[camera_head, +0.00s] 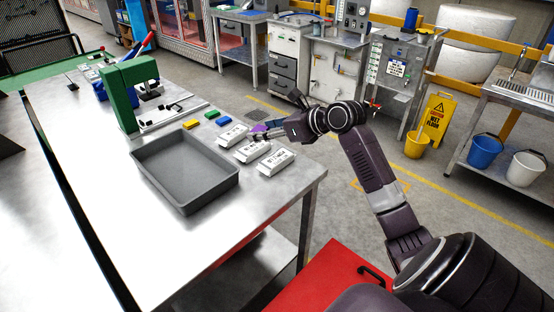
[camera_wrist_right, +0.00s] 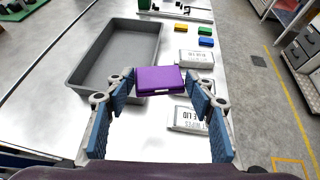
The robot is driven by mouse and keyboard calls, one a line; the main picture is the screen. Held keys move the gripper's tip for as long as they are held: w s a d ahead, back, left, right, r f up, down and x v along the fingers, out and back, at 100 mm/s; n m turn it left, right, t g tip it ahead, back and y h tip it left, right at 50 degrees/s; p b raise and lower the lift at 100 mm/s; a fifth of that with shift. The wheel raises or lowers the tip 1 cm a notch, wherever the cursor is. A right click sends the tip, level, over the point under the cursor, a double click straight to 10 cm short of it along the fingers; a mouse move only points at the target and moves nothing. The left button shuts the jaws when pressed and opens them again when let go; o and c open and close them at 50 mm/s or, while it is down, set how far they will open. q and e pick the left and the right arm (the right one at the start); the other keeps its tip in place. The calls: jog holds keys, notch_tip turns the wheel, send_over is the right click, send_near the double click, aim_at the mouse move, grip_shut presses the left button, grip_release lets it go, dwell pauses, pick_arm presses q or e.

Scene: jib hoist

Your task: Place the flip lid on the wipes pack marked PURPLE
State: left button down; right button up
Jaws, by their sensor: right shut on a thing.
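My right gripper (camera_wrist_right: 160,90) is shut on a purple flip lid (camera_wrist_right: 160,79), holding it above the table. The lid shows only partly in the head view (camera_head: 259,128), beside my right gripper (camera_head: 279,131). Three white wipes packs lie in a row on the table: a far one (camera_head: 232,135), a middle one (camera_head: 251,151) and a near one (camera_head: 276,162). The wrist view shows one pack (camera_wrist_right: 196,59) beyond the lid and another (camera_wrist_right: 186,119) nearer, below it. I cannot read which pack is marked PURPLE. My left gripper is not in view.
Yellow (camera_head: 190,124), green (camera_head: 211,114) and blue (camera_head: 223,121) lids lie behind the packs. An empty grey tray (camera_head: 185,209) sits left of them. A green press-like frame (camera_head: 127,97) stands farther back. The table's right edge is close to the packs.

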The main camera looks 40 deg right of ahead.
jog(key=w+d+r+m+h, duration=0.3)
jog(key=w+d+r+h, duration=0.1)
jog(key=d, duration=0.4)
send_near(273, 153)
jog(key=shift+m, duration=0.4)
jog(key=w+r, duration=0.1)
jog(key=w, duration=0.1)
jog(key=w+r, duration=0.2)
jog(key=shift+d+r, duration=0.1)
jog(key=shift+d, duration=0.1)
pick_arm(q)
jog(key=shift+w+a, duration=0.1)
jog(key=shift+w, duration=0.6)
pick_arm(e)
jog(key=shift+f, duration=2.7)
jog(key=o, duration=0.8)
jog(key=shift+f, duration=0.1)
